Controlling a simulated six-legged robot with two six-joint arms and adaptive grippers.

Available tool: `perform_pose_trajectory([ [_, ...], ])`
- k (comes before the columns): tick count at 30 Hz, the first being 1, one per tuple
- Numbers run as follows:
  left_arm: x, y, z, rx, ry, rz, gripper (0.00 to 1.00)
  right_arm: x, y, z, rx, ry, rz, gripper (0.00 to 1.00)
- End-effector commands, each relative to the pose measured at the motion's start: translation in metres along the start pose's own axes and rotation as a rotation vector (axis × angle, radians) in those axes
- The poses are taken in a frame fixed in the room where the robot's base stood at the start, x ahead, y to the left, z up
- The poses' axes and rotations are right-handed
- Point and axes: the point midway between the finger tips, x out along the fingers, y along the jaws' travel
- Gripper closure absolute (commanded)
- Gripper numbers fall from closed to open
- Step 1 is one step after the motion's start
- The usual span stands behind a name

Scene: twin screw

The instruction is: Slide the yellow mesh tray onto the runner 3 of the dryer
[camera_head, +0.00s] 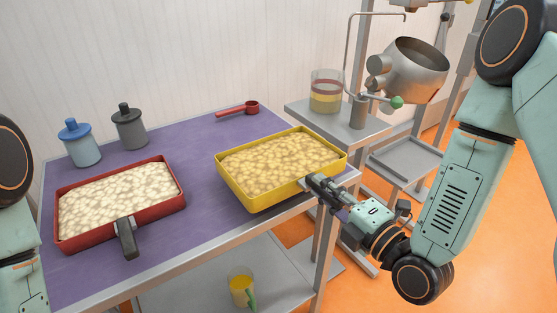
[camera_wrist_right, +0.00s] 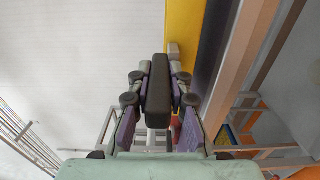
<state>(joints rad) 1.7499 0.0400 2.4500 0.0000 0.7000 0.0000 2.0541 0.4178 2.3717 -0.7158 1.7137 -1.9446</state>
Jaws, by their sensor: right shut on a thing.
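The yellow tray (camera_head: 283,165), filled with pale lumpy contents, is at the right end of the purple table, its near corner by the table's edge. I cannot tell whether it rests on the table or is slightly raised. My right gripper (camera_head: 318,186) is shut on the tray's dark handle (camera_wrist_right: 159,88), which shows between the fingers in the right wrist view, with the tray's yellow wall (camera_wrist_right: 183,35) beyond it. My left gripper is out of view; only part of that arm shows at the left edge. I cannot make out the dryer or its runner 3 for certain.
A red tray (camera_head: 72,242) with a dark handle stands at the left of the purple table (camera_head: 215,228). Blue-lidded (camera_head: 82,147) and grey (camera_head: 129,131) jars and a red scoop (camera_head: 240,109) stand behind.

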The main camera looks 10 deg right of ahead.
Motion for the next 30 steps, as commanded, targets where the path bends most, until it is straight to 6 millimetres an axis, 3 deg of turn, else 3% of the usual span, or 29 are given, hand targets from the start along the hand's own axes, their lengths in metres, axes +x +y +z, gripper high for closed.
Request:
perform_pose_trajectory([
  [18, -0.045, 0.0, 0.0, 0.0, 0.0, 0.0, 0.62, -0.057, 0.004, 0.0, 0.001, -0.001, 0.004, 1.0],
  [30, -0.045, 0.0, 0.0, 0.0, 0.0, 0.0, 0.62, -0.06, 0.002, 0.0, -0.001, 0.0, 0.006, 1.0],
])
